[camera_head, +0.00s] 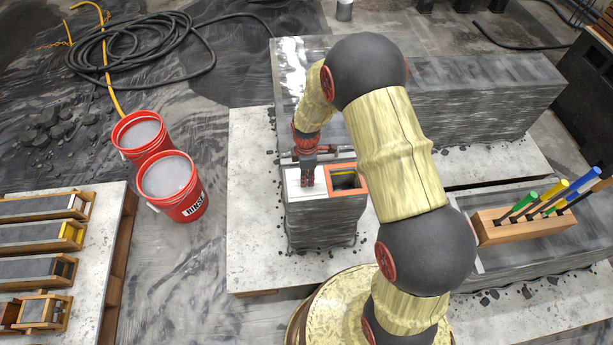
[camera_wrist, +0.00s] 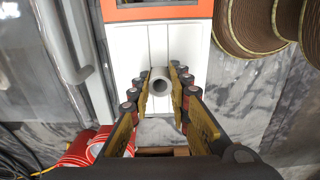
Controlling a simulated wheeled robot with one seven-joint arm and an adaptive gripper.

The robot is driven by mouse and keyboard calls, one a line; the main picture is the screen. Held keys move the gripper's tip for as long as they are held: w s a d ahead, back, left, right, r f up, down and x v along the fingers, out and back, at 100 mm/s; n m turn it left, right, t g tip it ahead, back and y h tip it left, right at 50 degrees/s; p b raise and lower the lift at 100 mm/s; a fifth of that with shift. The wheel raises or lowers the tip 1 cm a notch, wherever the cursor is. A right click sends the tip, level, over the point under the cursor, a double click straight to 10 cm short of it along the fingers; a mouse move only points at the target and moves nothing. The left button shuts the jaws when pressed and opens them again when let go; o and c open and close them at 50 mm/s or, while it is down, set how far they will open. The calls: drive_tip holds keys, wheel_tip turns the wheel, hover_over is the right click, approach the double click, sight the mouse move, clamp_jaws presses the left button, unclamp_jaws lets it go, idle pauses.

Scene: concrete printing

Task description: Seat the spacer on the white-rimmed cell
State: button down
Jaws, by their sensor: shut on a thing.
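My gripper (camera_head: 308,178) is over the white-rimmed cell (camera_head: 292,184) at the end of the grey printed block. In the wrist view, my gripper (camera_wrist: 161,84) is shut on the spacer (camera_wrist: 160,79), a short grey tube with a round dark bore. White surface of the cell (camera_wrist: 128,50) shows behind and beside the spacer. I cannot tell whether the spacer touches it. The gripper hides part of the cell in the head view. The spacer is not clearly visible there.
An orange-rimmed cell (camera_head: 362,179) with a dark opening adjoins the white one on the right. Two red buckets (camera_head: 186,208) (camera_head: 130,152) stand left of the block's slab. A wooden rack of coloured-handled tools (camera_head: 500,232) is at right. Wooden trays (camera_head: 40,235) lie at far left.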

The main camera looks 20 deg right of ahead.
drive_tip(key=shift+f, duration=0.15)
drive_tip(key=c, duration=1.7)
unclamp_jaws()
drive_tip(key=shift+o, duration=0.6)
wheel_tip(320, 180, up, 12)
